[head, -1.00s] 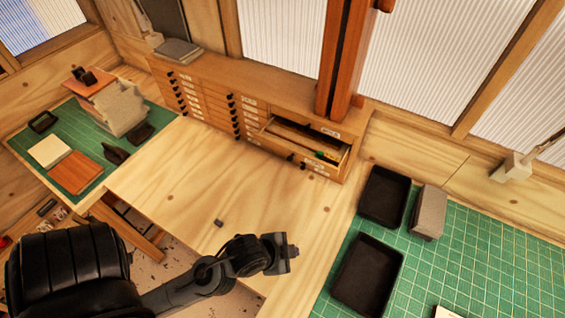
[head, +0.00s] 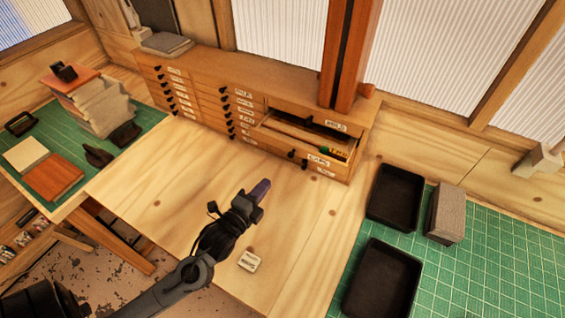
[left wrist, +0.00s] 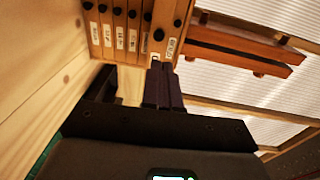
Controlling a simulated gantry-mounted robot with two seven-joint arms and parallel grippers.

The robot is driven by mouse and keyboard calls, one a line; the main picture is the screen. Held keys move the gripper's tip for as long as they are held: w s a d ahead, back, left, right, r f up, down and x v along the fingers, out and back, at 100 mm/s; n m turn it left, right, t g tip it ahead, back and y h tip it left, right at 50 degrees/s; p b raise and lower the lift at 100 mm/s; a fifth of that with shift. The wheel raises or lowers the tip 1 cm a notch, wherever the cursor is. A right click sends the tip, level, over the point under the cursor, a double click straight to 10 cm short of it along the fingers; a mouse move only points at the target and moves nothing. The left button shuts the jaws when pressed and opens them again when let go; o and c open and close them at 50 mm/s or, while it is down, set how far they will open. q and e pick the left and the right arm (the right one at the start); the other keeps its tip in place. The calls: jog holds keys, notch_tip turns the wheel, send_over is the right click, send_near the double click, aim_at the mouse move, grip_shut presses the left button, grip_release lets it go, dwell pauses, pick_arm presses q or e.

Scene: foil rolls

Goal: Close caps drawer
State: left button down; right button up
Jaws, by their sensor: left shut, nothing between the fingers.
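The wooden drawer cabinet (head: 215,68) stands at the back of the bench, with columns of small labelled drawers and black knobs. One drawer (head: 305,141) at its right end is pulled out, and a green and yellow item shows inside. I cannot read its label well enough to tell whether it says caps. My left gripper (head: 262,189) is shut and empty above the bench, in front of the open drawer and apart from it. In the left wrist view, its dark fingers (left wrist: 163,86) point toward the cabinet fronts (left wrist: 130,30). My right gripper is not in view.
The wooden bench top (head: 170,180) is mostly clear, with a small pale block (head: 249,261) near the front. Black trays (head: 396,196) and a grey block (head: 446,213) lie right, by a green mat (head: 500,250). A wooden post (head: 345,60) rises behind the drawer.

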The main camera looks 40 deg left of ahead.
pick_arm(q)
jog(key=p, duration=0.2)
send_near(289, 156)
jog(key=w, duration=0.5)
jog(key=shift+a+r, duration=0.15)
jog(key=shift+a, duration=0.2)
jog(key=shift+w+a+f, duration=0.15)
jog(key=shift+w+f, duration=0.05)
jog(key=shift+w, duration=0.65)
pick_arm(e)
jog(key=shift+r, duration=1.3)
